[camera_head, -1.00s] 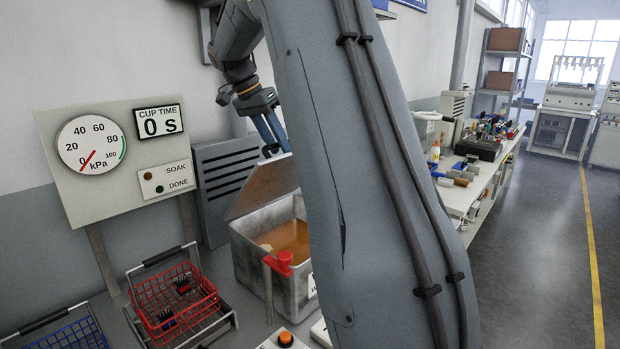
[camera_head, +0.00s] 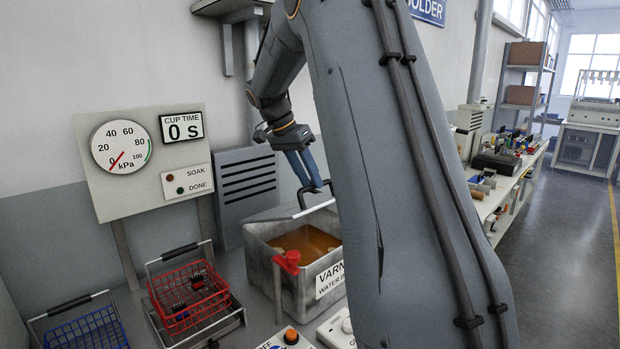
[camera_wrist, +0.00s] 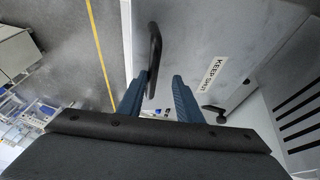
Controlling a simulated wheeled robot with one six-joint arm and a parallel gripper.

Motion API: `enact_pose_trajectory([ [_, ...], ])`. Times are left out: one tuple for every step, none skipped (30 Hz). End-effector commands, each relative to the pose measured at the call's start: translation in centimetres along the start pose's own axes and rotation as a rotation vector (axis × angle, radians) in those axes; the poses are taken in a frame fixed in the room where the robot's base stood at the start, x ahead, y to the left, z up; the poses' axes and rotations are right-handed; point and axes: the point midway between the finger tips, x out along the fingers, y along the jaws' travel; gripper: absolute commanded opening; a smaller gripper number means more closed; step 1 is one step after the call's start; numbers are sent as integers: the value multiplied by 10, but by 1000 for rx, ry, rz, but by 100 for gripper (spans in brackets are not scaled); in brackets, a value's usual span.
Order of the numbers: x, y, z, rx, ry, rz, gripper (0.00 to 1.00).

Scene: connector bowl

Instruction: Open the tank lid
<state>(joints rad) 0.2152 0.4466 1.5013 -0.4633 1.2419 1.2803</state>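The grey tank (camera_head: 262,262) holds orange-brown liquid (camera_head: 305,240) and has a VARNISH label on its front. Its lid (camera_head: 275,214) is off the front rim and shows nearly edge-on, so its exact angle is hard to tell. The dark lid handle (camera_head: 318,187) stands at its edge. My gripper (camera_head: 313,187) is at the handle, blue fingers pointing down. In the wrist view my gripper (camera_wrist: 160,85) has its fingers apart. The handle (camera_wrist: 155,50) shows near the left finger, beside the lid face (camera_wrist: 200,40) with its KEEP SHUT label. My arm hides the tank's right side.
A red-handled lever (camera_head: 288,262) stands at the tank's front left corner. A red basket (camera_head: 188,297) and a blue basket (camera_head: 88,330) are to the left. A gauge panel (camera_head: 150,160) stands behind, beside a louvred grey box (camera_head: 245,185).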

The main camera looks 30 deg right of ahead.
Motion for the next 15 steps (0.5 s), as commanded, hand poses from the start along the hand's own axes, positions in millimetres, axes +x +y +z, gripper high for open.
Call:
enact_pose_trajectory([
  [0,0,0,0,0,0,31],
  [0,0,0,0,0,-1,31],
  [-1,0,0,0,0,-1,31],
  [-2,-1,0,0,0,-1,31],
  [-4,-1,0,0,1,-1,31],
  [-6,-2,0,0,1,-2,31],
  [-8,-3,0,0,1,-2,31],
  [-10,-4,0,0,1,-3,31],
  [-12,-5,0,0,1,-2,31],
  [-14,-6,0,0,0,-2,31],
  [-16,-6,0,0,0,-1,31],
  [-18,-7,0,0,0,-1,31],
  [-20,-8,0,0,0,-1,31],
  [-21,-9,0,0,0,-2,31],
  [-24,-10,1,0,0,-2,31],
])
